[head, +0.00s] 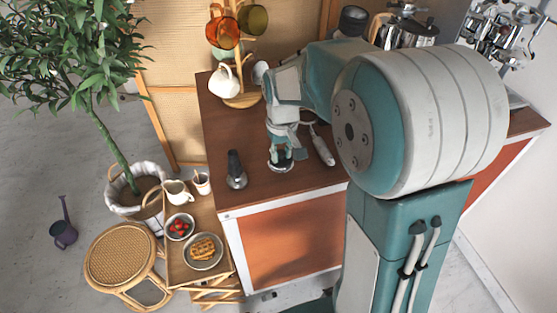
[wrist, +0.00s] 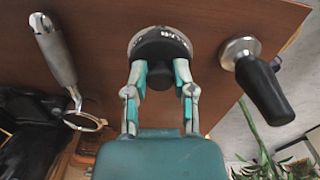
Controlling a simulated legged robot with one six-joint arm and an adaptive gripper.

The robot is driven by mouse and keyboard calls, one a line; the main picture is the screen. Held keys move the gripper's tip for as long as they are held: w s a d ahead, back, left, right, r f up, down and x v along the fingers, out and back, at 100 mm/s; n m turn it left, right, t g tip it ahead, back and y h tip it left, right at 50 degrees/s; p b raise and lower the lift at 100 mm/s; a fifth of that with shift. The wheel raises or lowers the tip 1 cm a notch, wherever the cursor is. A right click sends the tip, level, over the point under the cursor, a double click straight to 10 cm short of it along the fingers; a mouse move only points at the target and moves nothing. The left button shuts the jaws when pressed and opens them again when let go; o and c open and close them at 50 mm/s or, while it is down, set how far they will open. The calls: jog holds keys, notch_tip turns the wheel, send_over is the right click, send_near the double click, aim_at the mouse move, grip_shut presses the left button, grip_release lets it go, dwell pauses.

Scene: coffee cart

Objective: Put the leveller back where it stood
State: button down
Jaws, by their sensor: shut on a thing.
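The leveller is a dark, round puck with a silver rim and a black knob. In the wrist view the leveller (wrist: 160,42) is at the top middle, with my gripper (wrist: 160,76) shut on its knob from both sides. In the head view my gripper (head: 281,150) points down over the left part of the counter. The leveller (head: 280,166) shows just below the fingertips, near the front edge. It looks level, and I cannot tell whether its base touches the wood.
The brown counter (head: 222,130) also holds a dark-handled tamper (head: 236,170) to the left of the leveller and a portafilter (head: 322,147) to the right. A mug tree (head: 243,98) stands behind. A wooden tray (head: 178,268) with food sits lower left, beside the counter.

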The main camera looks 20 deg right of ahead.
aim_at(281, 162)
jog(key=shift+w+d+f, duration=0.25)
jog(key=shift+w+f, duration=0.15)
jog(key=shift+f, duration=0.05)
notch_tip(281, 162, down, 3)
jog(key=shift+r, duration=0.2)
jog(key=shift+a+f, duration=0.1)
jog(key=shift+f, duration=0.2)
jog(key=shift+a, duration=0.2)
jog(key=shift+c, duration=2.2)
grip_release()
jog(key=shift+d, duration=0.15)
